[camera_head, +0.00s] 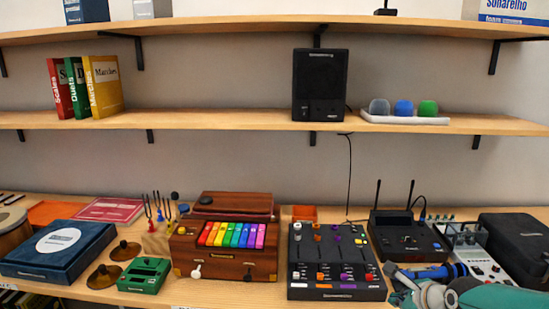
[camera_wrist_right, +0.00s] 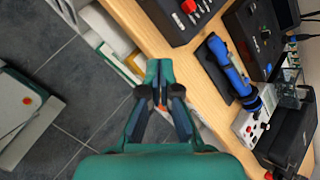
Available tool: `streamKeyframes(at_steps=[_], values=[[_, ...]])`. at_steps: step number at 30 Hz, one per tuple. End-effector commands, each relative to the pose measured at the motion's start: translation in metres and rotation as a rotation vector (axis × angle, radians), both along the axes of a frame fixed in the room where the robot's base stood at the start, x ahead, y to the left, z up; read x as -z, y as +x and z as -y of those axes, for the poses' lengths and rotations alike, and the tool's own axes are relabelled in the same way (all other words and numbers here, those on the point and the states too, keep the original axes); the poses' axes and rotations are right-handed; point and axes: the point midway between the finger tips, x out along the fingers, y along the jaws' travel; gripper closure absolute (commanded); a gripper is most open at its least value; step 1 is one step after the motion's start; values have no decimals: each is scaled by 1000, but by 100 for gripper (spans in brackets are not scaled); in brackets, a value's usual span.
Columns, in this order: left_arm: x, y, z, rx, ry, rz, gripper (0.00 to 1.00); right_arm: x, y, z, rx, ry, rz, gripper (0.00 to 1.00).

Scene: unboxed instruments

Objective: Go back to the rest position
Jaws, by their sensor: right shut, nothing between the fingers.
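My right gripper (camera_head: 400,297) is at the bottom right of the head view, at the front edge of the bench, with my teal wrist to its right. In the right wrist view its two teal fingertips (camera_wrist_right: 159,72) are together, with nothing held between them. They are beside the bench's front edge, partly over the floor side. A blue, handle-shaped device (camera_wrist_right: 228,68) on a dark base lies to the right of the fingers; it also shows behind my wrist in the head view (camera_head: 432,272). My left gripper is not in view.
The bench (camera_head: 215,293) is crowded: a black mixer (camera_head: 337,285), a wooden box with coloured keys (camera_head: 225,262), a black unit with two antennas (camera_head: 408,240) and a black case (camera_head: 518,248). Two shelves hang above. Grey floor (camera_wrist_right: 80,95) is left of the gripper.

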Motion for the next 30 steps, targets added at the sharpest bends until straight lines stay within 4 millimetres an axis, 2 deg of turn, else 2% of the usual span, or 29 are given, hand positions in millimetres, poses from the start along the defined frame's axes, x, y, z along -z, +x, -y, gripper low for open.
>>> streamKeyframes(at_steps=[1,8,14,17,20,22,24,27,30], values=[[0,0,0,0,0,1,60,14,-1,-5,-10,3,-27,100],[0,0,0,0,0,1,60,74,-17,-28,-47,28,-153,100],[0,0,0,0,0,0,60,147,-50,-58,-118,46,-295,100],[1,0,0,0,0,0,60,195,-83,-80,-226,31,-378,100],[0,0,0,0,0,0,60,247,-133,-108,-423,-9,-450,100],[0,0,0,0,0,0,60,278,-173,-126,-606,-48,-477,100],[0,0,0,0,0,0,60,297,-207,-140,-789,-94,-470,100],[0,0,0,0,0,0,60,314,-247,-154,-1045,-165,-424,100],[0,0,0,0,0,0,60,322,-275,-161,-1285,-252,-342,100]])
